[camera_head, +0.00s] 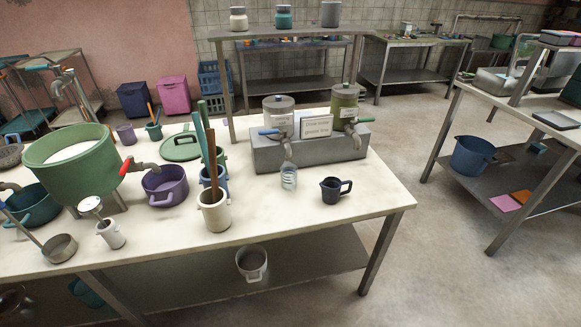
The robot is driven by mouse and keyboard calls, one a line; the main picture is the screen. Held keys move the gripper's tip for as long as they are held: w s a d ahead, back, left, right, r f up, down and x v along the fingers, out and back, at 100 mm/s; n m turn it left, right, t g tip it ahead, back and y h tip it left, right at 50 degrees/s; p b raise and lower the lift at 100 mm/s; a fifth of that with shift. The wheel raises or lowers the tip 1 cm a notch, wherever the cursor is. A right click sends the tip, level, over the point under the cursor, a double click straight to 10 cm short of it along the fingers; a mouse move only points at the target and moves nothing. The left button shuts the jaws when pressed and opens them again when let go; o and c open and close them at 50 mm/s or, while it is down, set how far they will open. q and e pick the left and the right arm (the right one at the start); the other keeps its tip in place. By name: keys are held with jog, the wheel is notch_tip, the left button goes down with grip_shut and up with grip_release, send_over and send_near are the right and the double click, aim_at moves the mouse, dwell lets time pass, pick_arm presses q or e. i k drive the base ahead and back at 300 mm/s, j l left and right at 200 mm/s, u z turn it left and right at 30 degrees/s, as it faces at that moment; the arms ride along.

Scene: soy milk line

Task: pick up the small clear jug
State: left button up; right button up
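A small clear jug (289,178) stands upright on the pale tabletop (370,225). It is under or just in front of the tap of the left dispenser, which has a grey-white body (278,117) and a blue handle. A dark jug with a side handle (333,190) stands a little to its right, apart from it. Whether the clear jug holds anything is too small to tell. Neither of my grippers shows in the head view.
A grey block (262,157) carries the dispenser and a green one (344,106) behind the jugs. Cream pot (214,212) with tall sticks stands left. Purple pot (164,190) and large green vat (70,165) are further left. The table's front right corner is clear.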

aim_at(289, 171)
jog(key=i+l+u, duration=0.15)
jog(key=l+u, duration=0.15)
jog(key=l, duration=1.1)
jog(key=l+u, duration=0.35)
jog(key=l, duration=1)
